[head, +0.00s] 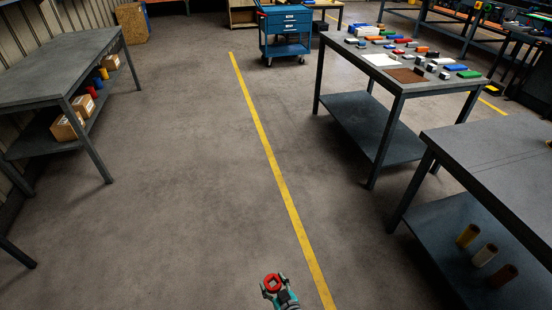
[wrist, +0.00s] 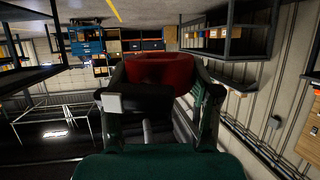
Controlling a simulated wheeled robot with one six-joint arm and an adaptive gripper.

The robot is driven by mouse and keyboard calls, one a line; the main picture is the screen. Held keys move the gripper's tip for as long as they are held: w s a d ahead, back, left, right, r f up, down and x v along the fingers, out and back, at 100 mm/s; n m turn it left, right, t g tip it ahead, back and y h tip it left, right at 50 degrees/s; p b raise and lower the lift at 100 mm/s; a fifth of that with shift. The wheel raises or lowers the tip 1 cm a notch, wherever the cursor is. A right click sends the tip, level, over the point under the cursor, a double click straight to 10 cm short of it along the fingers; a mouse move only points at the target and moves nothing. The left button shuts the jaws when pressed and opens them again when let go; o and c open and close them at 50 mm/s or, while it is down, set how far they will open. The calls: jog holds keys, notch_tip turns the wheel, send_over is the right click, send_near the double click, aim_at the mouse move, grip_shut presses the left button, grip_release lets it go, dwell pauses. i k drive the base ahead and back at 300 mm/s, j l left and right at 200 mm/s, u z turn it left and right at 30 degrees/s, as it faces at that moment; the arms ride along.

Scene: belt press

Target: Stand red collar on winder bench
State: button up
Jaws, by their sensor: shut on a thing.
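The red collar (head: 272,281) is a short ring with a dark opening, at the bottom centre of the head view. My gripper (head: 274,287) is shut on it and holds it clear of any bench, over the open floor. In the wrist view the collar (wrist: 160,68) sits between the two fingers of my gripper (wrist: 157,92). Nothing in view is labelled as the winder bench. Candidates are a bare-topped bench at the left (head: 62,66) and a bare-topped bench at the near right (head: 490,150), whose far right part is cut off.
A bench at the back right (head: 405,88) is covered with several coloured blocks. Cartons (head: 68,126) stand on the left bench's lower shelf, and tubes (head: 485,256) on the near right one's. A blue trolley (head: 286,30) stands behind. The floor between is clear, with a yellow line (head: 268,150).

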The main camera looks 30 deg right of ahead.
aim_at(529, 122)
jog(key=i+l+u, duration=0.1)
jog(key=i+u, duration=0.3)
jog(key=i, duration=2)
jog(key=i+z, duration=0.15)
jog(key=i, duration=0.65)
jog(key=i+j+z, duration=0.1)
jog(key=z, duration=1.4)
jog(key=j+z, duration=0.1)
jog(key=z, duration=1.6)
